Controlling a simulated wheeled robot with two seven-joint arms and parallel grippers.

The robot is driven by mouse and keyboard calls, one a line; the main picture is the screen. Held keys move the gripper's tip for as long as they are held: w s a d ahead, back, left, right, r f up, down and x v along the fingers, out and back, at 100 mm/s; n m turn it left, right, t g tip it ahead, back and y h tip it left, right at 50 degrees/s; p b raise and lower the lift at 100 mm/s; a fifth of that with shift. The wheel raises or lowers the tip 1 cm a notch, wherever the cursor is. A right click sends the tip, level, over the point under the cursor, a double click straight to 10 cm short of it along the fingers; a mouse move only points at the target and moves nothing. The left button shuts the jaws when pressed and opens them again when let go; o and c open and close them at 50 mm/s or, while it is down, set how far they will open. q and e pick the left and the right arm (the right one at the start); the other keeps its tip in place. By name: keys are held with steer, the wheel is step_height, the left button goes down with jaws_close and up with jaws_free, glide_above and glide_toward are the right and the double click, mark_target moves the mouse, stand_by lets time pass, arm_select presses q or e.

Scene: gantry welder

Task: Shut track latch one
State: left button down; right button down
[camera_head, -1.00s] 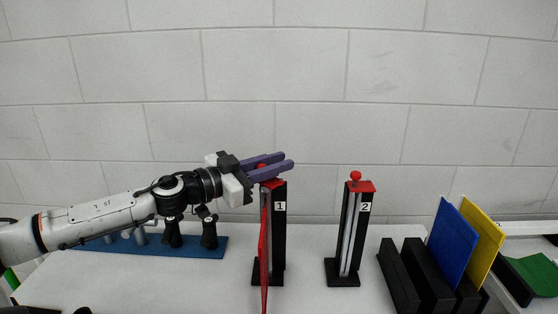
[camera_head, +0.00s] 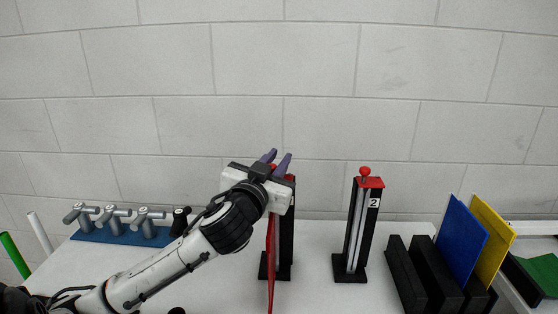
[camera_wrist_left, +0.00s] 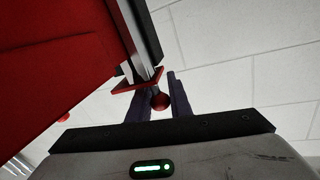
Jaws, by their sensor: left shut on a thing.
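Track latch one is the black post (camera_head: 287,240) left of the middle in the head view, with a red top plate that my gripper largely hides. My left gripper (camera_head: 277,157) is at its top, its purple fingers pointing away from me. In the left wrist view the fingers (camera_wrist_left: 160,98) are shut around the red ball knob (camera_wrist_left: 160,101), beside the red plate (camera_wrist_left: 137,80). A red panel (camera_head: 271,262) stands edge-on at the front of the post and fills the upper left of the wrist view (camera_wrist_left: 45,55). My right gripper is not in view.
A second post (camera_head: 356,230), marked 2, with its red knob (camera_head: 365,171), stands to the right. Black slotted holders (camera_head: 402,270) with a blue panel (camera_head: 461,240) and a yellow panel (camera_head: 493,235) are farther right. A blue rack (camera_head: 120,236) with grey fittings is at left.

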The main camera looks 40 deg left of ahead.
arm_select(q)
steer(key=shift+s+r+n+g+y, duration=0.1)
steer(key=shift+n+g+y, duration=0.35)
steer(key=shift+y, duration=0.25)
steer(key=c, duration=1.6)
jaws_free()
steer(key=shift+d, duration=0.1)
